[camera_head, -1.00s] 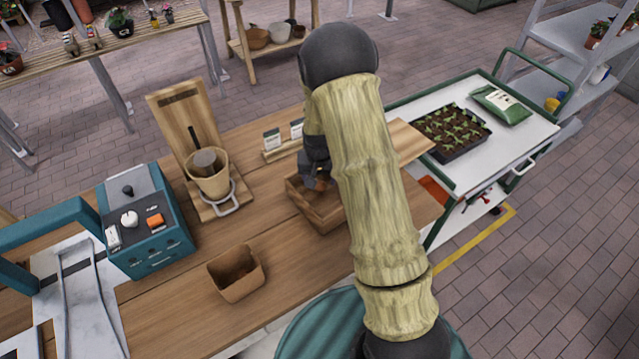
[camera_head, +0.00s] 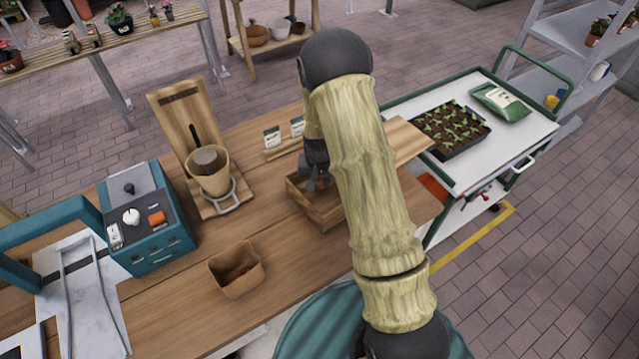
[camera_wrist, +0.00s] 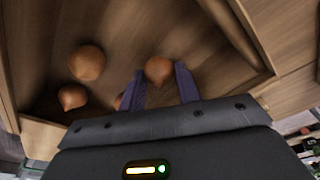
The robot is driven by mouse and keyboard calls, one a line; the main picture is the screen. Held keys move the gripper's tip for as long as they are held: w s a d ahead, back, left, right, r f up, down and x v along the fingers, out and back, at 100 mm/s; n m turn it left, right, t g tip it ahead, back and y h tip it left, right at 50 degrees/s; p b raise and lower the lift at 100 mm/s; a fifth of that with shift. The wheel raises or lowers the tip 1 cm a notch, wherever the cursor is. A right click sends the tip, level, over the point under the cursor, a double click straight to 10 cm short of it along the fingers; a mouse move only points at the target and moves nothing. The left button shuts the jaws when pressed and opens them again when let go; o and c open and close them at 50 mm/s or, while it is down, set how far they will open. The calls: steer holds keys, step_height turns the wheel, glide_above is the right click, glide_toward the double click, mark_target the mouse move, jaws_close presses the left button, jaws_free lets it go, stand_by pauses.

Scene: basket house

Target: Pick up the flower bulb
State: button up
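Several round brown flower bulbs lie in a wooden box, seen in the wrist view. One bulb (camera_wrist: 158,70) is between the fingertips of my gripper (camera_wrist: 160,76). The fingers stand apart on either side of it, and I see no clear closed grip. A larger bulb (camera_wrist: 87,62) and a smaller one (camera_wrist: 72,97) lie to the left. Another bulb (camera_wrist: 118,101) is partly hidden behind the left finger. In the head view, my gripper (camera_head: 318,183) reaches down into the wooden box (camera_head: 322,214), and my arm hides part of the box.
The box walls (camera_wrist: 236,30) are close around my fingers. On the bench stand an empty-looking brown pot (camera_head: 237,270), a teal control box (camera_head: 150,235) and a potting stand with a pot (camera_head: 210,178). A cart with a seedling tray (camera_head: 450,132) is at the right.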

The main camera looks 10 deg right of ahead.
mark_target(320, 179)
steer(key=shift+c, duration=0.4)
steer(key=shift+r, duration=0.1)
steer(key=shift+r, duration=0.6)
step_height(320, 179, up, 9)
steer(key=shift+f+b, duration=0.15)
steer(key=shift+b, duration=1.1)
